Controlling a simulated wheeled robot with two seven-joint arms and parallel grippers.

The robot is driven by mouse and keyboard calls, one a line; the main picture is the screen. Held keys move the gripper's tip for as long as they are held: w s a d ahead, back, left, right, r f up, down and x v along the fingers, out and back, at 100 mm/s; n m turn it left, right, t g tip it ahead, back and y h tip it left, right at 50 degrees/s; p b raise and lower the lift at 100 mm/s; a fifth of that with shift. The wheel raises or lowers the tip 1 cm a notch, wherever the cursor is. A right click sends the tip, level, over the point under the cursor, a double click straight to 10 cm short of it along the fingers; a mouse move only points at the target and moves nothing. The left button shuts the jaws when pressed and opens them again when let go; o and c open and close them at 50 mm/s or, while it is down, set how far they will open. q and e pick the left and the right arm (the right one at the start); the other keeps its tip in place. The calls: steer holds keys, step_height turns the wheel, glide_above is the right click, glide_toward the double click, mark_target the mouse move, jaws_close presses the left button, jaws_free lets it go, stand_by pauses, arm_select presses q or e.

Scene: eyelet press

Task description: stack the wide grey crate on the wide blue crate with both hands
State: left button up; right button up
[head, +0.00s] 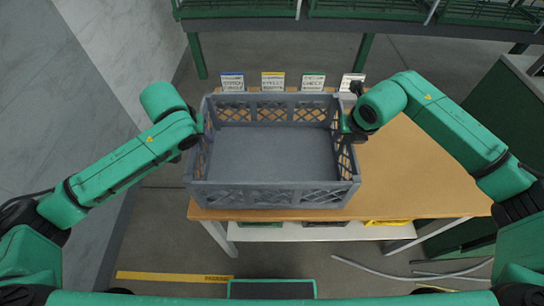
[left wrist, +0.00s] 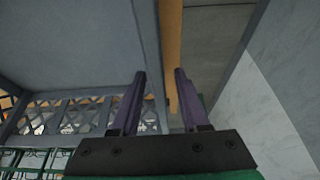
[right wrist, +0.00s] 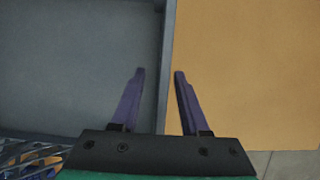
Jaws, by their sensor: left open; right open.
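A wide grey crate (head: 275,155) with lattice walls stands upright and empty over the left part of the wooden table. I cannot make out a separate blue crate in any view. My left gripper (head: 198,128) is open at the crate's left wall. In the left wrist view its fingers (left wrist: 160,72) stand on either side of the wall's rim (left wrist: 151,50). My right gripper (head: 348,127) is open at the right wall. In the right wrist view its fingers (right wrist: 159,72) straddle the rim (right wrist: 167,45). Neither gripper is closed on the wall.
The table (head: 420,170) is bare right of the crate. A green rack (head: 400,12) is at the back, a green cabinet (head: 505,115) at the right. A yellow bin (head: 388,222) shows under the table.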

arm_select(q)
steer(key=shift+x, duration=0.8)
arm_select(e)
steer(key=shift+x, duration=0.85)
arm_select(q)
jaws_close()
arm_select(e)
jaws_close()
arm_select(q)
steer(key=shift+r, duration=0.2)
arm_select(e)
steer(key=shift+r, duration=0.15)
